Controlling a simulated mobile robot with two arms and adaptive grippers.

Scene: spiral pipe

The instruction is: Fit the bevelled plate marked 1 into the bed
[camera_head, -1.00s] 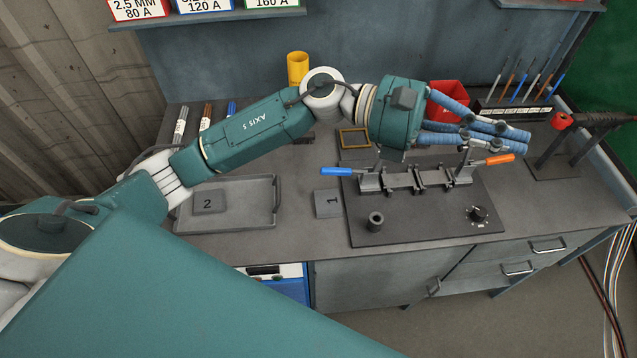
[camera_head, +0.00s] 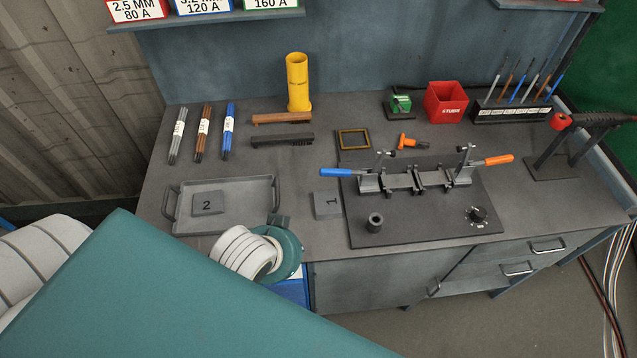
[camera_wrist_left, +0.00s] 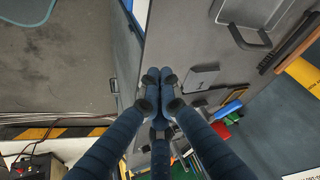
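The grey plate marked 1 (camera_head: 327,204) lies flat on the bench, just left of the dark fixture base. It also shows in the left wrist view (camera_wrist_left: 202,78), to the right of my fingertips and apart from them. The bed (camera_head: 415,181) is the clamp fixture on the dark base, with a blue and an orange handle; no plate is seen in it. My left gripper (camera_wrist_left: 159,76) has its blue fingers drawn together, with nothing visible between them. In the head view its fingers are hidden behind my wrist at the bench's front edge. My right gripper is not in view.
A grey tray (camera_head: 270,186) holds the plate marked 2 (camera_head: 208,203). A dark cylinder (camera_head: 375,222) and a knob (camera_head: 477,214) stand on the fixture base. Brushes, a yellow tube (camera_head: 298,82) and a red box (camera_head: 446,102) are farther back.

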